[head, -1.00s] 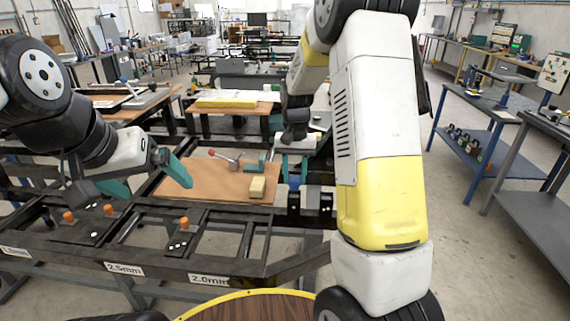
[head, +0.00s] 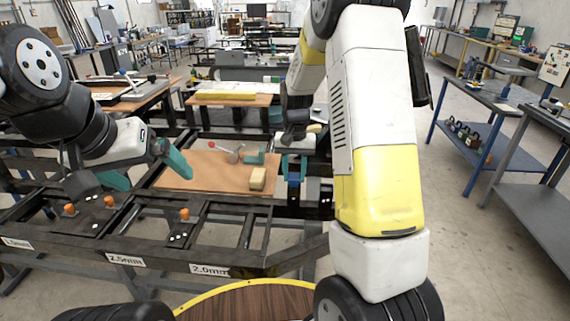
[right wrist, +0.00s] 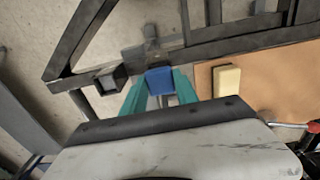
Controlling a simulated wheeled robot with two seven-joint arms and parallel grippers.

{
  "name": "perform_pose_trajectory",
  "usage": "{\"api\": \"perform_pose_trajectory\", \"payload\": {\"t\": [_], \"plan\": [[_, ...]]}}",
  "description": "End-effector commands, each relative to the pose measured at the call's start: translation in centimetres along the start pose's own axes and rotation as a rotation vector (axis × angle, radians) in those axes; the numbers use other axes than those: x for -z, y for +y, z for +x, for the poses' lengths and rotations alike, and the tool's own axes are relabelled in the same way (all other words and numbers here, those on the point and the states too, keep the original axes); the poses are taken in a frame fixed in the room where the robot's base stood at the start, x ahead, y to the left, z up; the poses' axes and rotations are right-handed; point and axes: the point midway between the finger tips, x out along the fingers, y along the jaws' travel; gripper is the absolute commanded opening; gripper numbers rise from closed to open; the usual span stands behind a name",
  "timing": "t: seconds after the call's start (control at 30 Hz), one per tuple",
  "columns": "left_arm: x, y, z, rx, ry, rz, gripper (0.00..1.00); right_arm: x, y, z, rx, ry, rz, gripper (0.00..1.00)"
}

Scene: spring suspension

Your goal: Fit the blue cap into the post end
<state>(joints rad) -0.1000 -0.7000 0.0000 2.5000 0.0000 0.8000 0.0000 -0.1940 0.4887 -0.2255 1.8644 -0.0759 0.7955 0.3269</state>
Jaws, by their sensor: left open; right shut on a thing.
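The blue cap (right wrist: 160,80) sits between the teal fingers of my right gripper (right wrist: 160,92), which is shut on it. In the head view the cap (head: 293,181) shows small below my right gripper (head: 294,170). In the right wrist view a dark square tube end (right wrist: 109,78), which looks like the post end, is left of the cap and apart from it. I cannot see clearly into its opening. My left gripper (head: 157,180) is open and empty, its teal fingers spread at the left of the brown board.
The brown board (head: 215,178) holds a yellow-beige block (head: 257,179), a teal piece (head: 254,156) and a red-knobbed lever tool (head: 232,156). Dark frame rails (head: 150,257) run across the front. Orange-topped pegs (head: 184,214) stand on them.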

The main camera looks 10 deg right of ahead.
Motion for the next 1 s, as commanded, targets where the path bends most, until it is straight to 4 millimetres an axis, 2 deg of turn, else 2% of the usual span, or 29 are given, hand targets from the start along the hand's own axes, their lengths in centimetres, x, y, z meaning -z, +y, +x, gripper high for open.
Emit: {"api": "perform_pose_trajectory", "payload": {"t": [0.03, 0.13, 0.17, 0.43, 0.53, 0.8, 1.0], "plan": [[0.0, 0.0, 0.0, 0.0, 0.0, 0.0, 0.99, -0.3, 0.1, 0.5, -0.004, -0.011, 0.0, 0.39], [0.0, 0.0, 0.0, 0.0, 0.0, 0.0, 0.99, -0.3, 0.1, 0.5, -0.004, -0.01, 0.0, 0.59], [0.0, 0.0, 0.0, 0.0, 0.0, 0.0, 0.99, -0.3, 0.1, 0.4, -0.004, -0.009, 0.0, 0.61], [0.0, 0.0, 0.0, 0.0, 0.0, 0.0, 0.99, -0.2, 0.1, 0.2, -0.002, -0.005, 0.0, 0.61], [0.0, 0.0, 0.0, 0.0, 0.0, 0.0, 0.99, -0.1, 0.0, -0.5, -0.001, -0.002, 0.0, 0.61], [0.0, 0.0, 0.0, 0.0, 0.0, 0.0, 0.99, 0.0, 0.0, -4.9, -0.001, -0.002, -0.001, 0.61], [0.0, 0.0, 0.0, 0.0, 0.0, 0.0, 0.99, -0.1, 0.0, -7.2, -0.001, -0.004, 0.0, 0.61]]}}
